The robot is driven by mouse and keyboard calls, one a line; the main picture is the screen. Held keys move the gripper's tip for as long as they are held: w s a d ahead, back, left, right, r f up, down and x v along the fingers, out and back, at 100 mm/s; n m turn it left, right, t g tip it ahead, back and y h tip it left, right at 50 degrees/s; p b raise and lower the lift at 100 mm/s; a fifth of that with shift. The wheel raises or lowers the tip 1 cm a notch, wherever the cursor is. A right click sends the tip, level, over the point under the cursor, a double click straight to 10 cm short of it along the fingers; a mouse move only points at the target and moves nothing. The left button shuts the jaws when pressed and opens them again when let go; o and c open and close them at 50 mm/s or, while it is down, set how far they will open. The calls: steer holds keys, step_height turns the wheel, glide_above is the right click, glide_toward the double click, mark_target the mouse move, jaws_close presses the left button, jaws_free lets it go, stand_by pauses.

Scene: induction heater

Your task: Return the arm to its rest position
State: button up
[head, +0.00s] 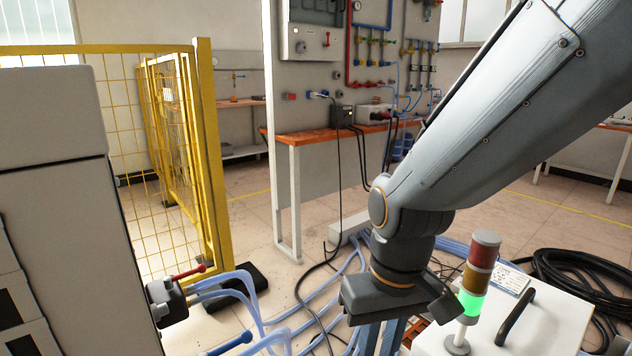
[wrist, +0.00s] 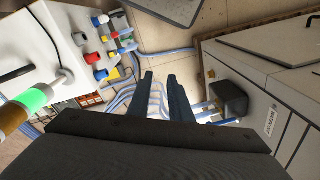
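My arm reaches in from the upper right of the head view and bends down at the wrist. My gripper (head: 381,345) points down at the bottom of that view, and its fingertips are cut off by the frame edge. In the wrist view my gripper (wrist: 159,74) shows two dark fingers with a gap between them. Floor and blue hoses show through the gap, and nothing is held. The gripper hangs between the white box with the signal tower and the pale cabinet.
The signal tower (head: 475,282), lit green, stands close right of my wrist on the white box (head: 555,325). The pale cabinet (head: 65,220) with a red-handled fitting (head: 172,295) is at left. Blue hoses (head: 300,310) cover the floor. A yellow fence (head: 210,160) and workbench (head: 315,138) stand behind.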

steer(key=s+d+r+m+p, duration=0.2)
steer(key=d+r+p, duration=0.8)
steer(key=p, duration=0.5)
step_height(320, 180, up, 2)
steer(key=shift+s+r+m+h, duration=0.2)
steer(key=shift+m+h, duration=0.2)
